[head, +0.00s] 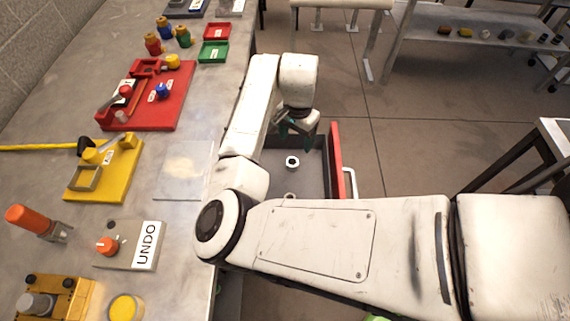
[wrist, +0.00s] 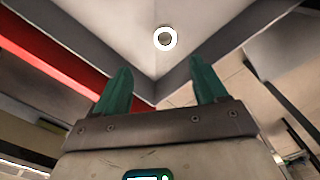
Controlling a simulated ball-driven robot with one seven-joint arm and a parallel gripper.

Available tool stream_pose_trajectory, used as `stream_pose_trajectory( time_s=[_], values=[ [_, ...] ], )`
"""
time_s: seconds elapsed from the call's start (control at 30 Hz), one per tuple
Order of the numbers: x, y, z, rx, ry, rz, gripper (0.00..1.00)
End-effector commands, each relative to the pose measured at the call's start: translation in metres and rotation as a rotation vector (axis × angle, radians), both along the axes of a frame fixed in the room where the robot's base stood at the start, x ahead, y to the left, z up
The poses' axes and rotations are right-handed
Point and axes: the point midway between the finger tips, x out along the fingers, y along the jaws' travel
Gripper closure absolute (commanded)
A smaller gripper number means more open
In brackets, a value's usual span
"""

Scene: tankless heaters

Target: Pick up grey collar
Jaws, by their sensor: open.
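My gripper (head: 297,128) hangs over an open drawer (head: 318,185), and its two teal fingers show apart and empty in the wrist view (wrist: 161,82). A small pale ring with a dark centre (head: 292,161) lies on the drawer floor, just below my gripper in the head view. A second small pale ring (head: 289,195) lies nearer, partly hidden by my arm. The wrist view shows one light grey-white ring (wrist: 165,38) on the drawer floor, beyond the fingertips and apart from them. I cannot tell which ring is the grey collar.
The drawer has a red front (head: 337,155) with a pale handle (head: 351,183). A grey workbench to the left holds a red board (head: 165,110), a yellow board (head: 110,165) and an UNDO block (head: 147,243). A shelf (head: 470,22) stands at the far right. Floor beyond the drawer is clear.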

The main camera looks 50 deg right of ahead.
Motion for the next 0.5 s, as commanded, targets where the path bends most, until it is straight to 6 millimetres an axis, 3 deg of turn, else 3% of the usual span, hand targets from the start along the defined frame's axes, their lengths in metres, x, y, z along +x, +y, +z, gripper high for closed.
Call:
stream_pose_trajectory(
  time_s=[0.5],
  values=[
    [0.0,0.0,-0.062,0.002,0.001,0.001,0.29]
  ],
)
